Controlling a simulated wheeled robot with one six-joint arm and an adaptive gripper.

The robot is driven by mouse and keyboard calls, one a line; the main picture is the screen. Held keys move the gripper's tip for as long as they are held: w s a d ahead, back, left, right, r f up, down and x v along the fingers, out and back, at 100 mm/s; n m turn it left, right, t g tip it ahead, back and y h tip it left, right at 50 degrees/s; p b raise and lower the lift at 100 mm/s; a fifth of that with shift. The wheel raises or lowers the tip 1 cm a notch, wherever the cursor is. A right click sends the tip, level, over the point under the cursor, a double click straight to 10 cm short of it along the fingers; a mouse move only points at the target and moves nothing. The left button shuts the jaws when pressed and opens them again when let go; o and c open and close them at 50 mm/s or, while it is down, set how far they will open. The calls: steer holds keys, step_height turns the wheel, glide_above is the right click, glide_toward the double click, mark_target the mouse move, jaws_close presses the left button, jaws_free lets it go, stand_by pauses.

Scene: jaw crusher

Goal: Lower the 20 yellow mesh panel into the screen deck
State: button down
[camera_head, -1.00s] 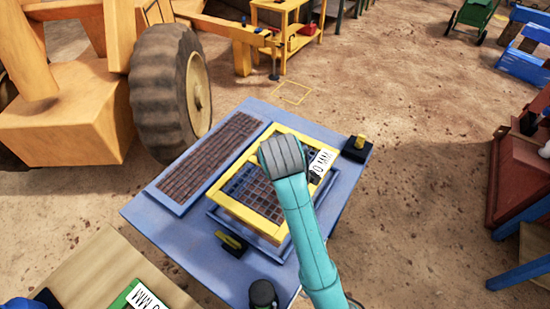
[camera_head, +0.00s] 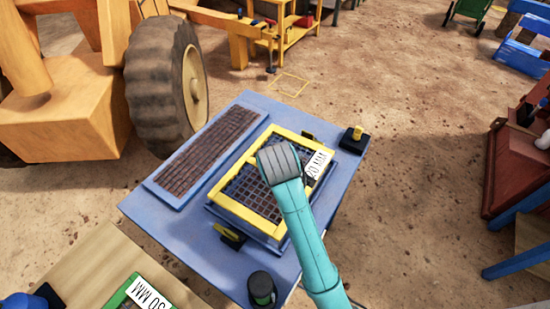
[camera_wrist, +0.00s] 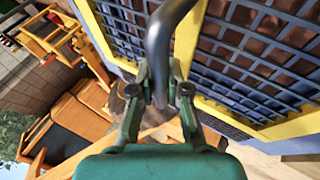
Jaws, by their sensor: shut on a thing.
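The yellow mesh panel (camera_head: 233,208), with a dark grid and a white "20 MM" label, lies over the blue screen deck (camera_head: 213,221) on the blue table. It looks close to level. Whether its lower edge is inside the frame or just above it, I cannot tell. In the wrist view, the panel's yellow frame (camera_wrist: 294,124) and dark mesh fill the upper right. My gripper (camera_wrist: 160,90) is above the panel, shut on its grey curved handle (camera_wrist: 160,45). In the head view my wrist hides the fingers, the handle and the panel's middle.
A brown mesh section (camera_head: 208,157) lies to the left. Black clamps with yellow levers stand beside the deck, one at the front left (camera_head: 230,236) and one at the back right (camera_head: 353,140). A green panel (camera_head: 140,291) lies at the lower left. A big wheel (camera_head: 167,85) stands behind the table.

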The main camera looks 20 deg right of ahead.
steer(key=shift+f, duration=2.5)
steer(key=c, duration=1.2)
jaws_free()
steer(key=shift+o, duration=0.6)
steer(key=shift+f, duration=0.1)
steer(key=shift+f, duration=0.1)
steer(key=shift+s, duration=0.1)
steer(key=v, duration=1.2)
